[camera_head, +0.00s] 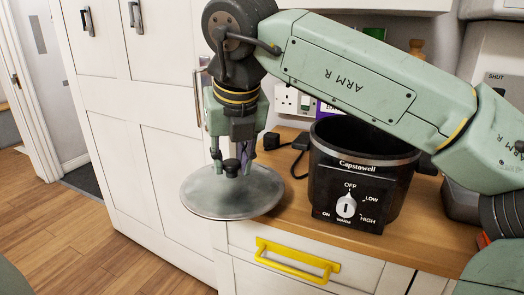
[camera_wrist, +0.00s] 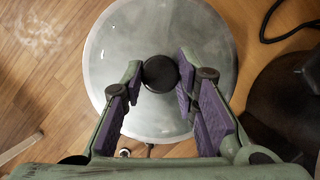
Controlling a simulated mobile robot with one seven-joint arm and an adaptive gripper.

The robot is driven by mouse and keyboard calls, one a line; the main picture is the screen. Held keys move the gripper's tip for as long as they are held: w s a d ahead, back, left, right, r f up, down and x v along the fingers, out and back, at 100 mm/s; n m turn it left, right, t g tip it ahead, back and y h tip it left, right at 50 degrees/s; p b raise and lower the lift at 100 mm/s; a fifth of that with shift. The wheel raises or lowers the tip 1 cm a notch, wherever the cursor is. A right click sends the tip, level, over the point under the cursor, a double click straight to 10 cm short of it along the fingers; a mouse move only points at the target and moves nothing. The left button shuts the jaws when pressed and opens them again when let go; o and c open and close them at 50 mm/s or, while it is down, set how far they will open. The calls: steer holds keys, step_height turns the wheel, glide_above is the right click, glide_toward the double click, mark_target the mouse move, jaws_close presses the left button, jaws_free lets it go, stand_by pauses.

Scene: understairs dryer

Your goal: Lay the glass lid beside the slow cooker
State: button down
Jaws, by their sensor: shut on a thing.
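The glass lid (camera_head: 222,202) is a round, greyish see-through disc with a metal rim and a black knob. It is level, left of the slow cooker (camera_head: 392,190), over the left end of the counter, and its left part stands out past the edge. My gripper (camera_head: 231,165) points down and is shut on the lid's knob, which shows between the purple finger pads in the wrist view (camera_wrist: 160,73). I cannot tell whether the lid touches the counter. The slow cooker is black, upright and open-topped, its dial facing front. It is dark at right in the wrist view (camera_wrist: 270,105).
A black plug and cable (camera_head: 299,150) lie on the wooden counter (camera_head: 292,205) behind, between lid and cooker. A yellow drawer handle (camera_head: 297,262) juts out below the counter front. Tall white cupboard doors (camera_head: 120,110) stand at left. My arm passes above the cooker.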

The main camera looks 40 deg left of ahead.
steer(key=shift+w+a+f+p, duration=0.45)
steer(key=shift+w+f, duration=0.15)
steer(key=shift+w, duration=1.3)
steer(key=shift+w+a+f+p, duration=0.4)
steer(key=shift+w+a+f, duration=0.15)
steer(key=shift+w, duration=1.35)
steer(key=shift+w+a+f+p, duration=0.4)
steer(key=shift+w+f, duration=0.2)
steer(key=shift+w, duration=1.3)
steer(key=shift+f, duration=0.2)
steer(key=c, duration=1.2)
jaws_free()
steer(key=shift+c, duration=0.2)
steer(key=v, duration=1.2)
steer(key=shift+r, duration=0.25)
